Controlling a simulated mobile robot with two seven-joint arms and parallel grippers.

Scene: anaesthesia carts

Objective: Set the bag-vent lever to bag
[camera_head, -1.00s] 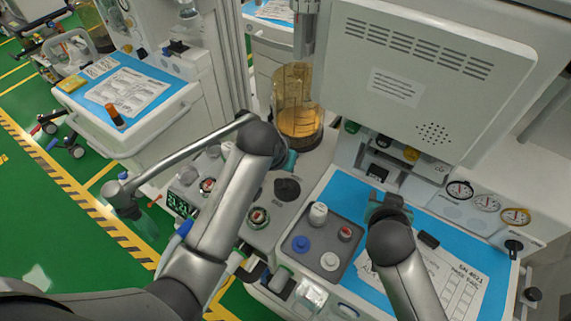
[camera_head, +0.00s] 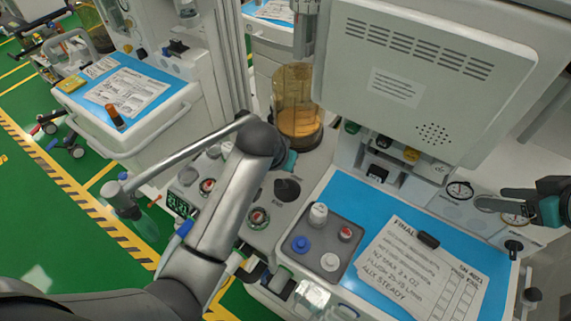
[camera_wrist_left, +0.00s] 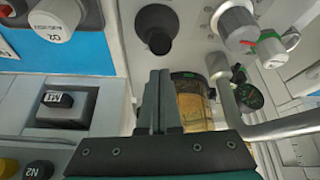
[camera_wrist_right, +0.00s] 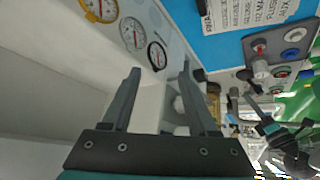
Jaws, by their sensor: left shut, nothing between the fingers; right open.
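A black knob (camera_head: 287,189) stands on the grey side panel (camera_head: 270,235) of the near cart; it looks like the bag-vent lever, but its lettering is too small to read. The same black knob (camera_wrist_left: 157,27) shows at the top of the left wrist view, beyond the fingertips and apart from them. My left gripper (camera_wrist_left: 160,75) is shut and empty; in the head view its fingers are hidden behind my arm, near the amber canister. My right gripper (camera_head: 490,197) is open and empty in front of the gauges at the right; it also shows in the right wrist view (camera_wrist_right: 160,70).
An amber canister (camera_head: 297,105) stands behind the panel. A grey tray (camera_head: 325,245) with several knobs and a paper sheet (camera_head: 420,270) lie on the blue mat (camera_head: 345,190). A large monitor (camera_head: 425,85) overhangs the back. Several round gauges (camera_head: 459,190) line the right.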

